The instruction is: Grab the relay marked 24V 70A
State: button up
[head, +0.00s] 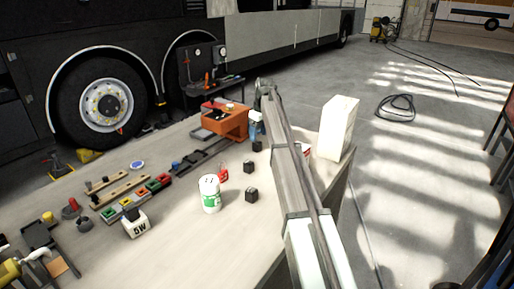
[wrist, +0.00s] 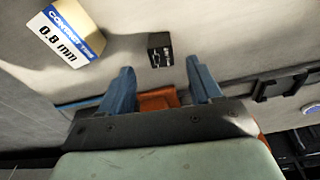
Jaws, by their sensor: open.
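Several small black cube relays stand on the table in the head view, one at the front (head: 252,195), one in the middle (head: 249,166) and one farther back (head: 257,146). Their markings are too small to read there. In the wrist view one black relay (wrist: 160,48) with unreadable white print lies just beyond my fingertips, between their lines. I cannot tell which head-view relay it is. My gripper (wrist: 160,66) is open, its two blue-grey fingers apart with no relay between them. In the head view my arm hides part of the table.
A box marked 0.8 mm (wrist: 71,34) lies left of the relay in the wrist view. In the head view an orange bin (head: 226,124), a white-green tub (head: 210,194), a white block marked 5W (head: 136,226) and a tall white box (head: 337,128) stand around. The table's front is mostly bare.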

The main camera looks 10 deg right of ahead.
aim_at(257, 142)
jog(key=shift+w+a+f, duration=0.1)
jog(key=shift+a+f, duration=0.05)
jog(key=shift+f, duration=1.25)
jog(key=shift+w+a+f, duration=0.1)
jog(key=shift+a+f, duration=0.05)
jog(key=shift+f, duration=1.2)
jog(key=shift+c, duration=0.3)
jog(key=c, duration=1)
jog(key=shift+r, duration=0.1)
jog(key=shift+r, duration=0.1)
